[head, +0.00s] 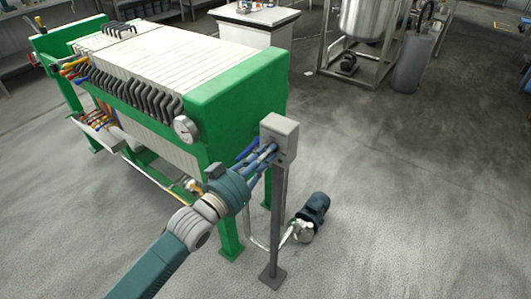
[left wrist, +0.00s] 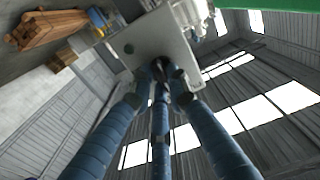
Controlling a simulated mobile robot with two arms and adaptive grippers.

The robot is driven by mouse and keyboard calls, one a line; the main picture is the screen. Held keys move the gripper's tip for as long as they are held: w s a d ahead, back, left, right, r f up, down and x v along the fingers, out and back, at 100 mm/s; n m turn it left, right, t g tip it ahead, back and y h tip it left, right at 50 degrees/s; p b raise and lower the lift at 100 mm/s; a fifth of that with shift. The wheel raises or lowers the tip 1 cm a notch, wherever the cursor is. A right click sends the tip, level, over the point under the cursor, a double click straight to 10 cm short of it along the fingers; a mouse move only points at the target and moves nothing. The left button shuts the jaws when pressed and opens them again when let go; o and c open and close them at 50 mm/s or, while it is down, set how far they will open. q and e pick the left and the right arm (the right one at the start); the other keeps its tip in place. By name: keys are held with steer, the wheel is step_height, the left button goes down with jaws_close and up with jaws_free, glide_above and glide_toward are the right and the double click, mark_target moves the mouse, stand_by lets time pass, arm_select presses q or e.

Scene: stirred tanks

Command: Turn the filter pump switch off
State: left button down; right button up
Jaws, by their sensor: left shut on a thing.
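The pump switch box (head: 279,139) is a light grey box on top of a thin post, at the end of the green filter press. My left gripper (head: 268,154) reaches its left face, with its blue fingers closed together there. In the left wrist view the fingers (left wrist: 164,75) meet on a small dark switch knob (left wrist: 163,68) on the face of the grey box (left wrist: 155,40). The fingers hide most of the knob, so its setting cannot be read. My right gripper is not in view.
A dark blue pump (head: 313,211) sits on the floor right of the post (head: 275,220). Open floor lies to the right. A steel tank (head: 368,20) stands at the back.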

arm_select(q)
steer(key=shift+f+m, duration=0.15)
steer(key=shift+m, duration=0.15)
steer(key=c, duration=1.7)
jaws_free()
steer(key=shift+o, duration=0.2)
steer(key=shift+s, duration=0.1)
steer(key=v, duration=1.2)
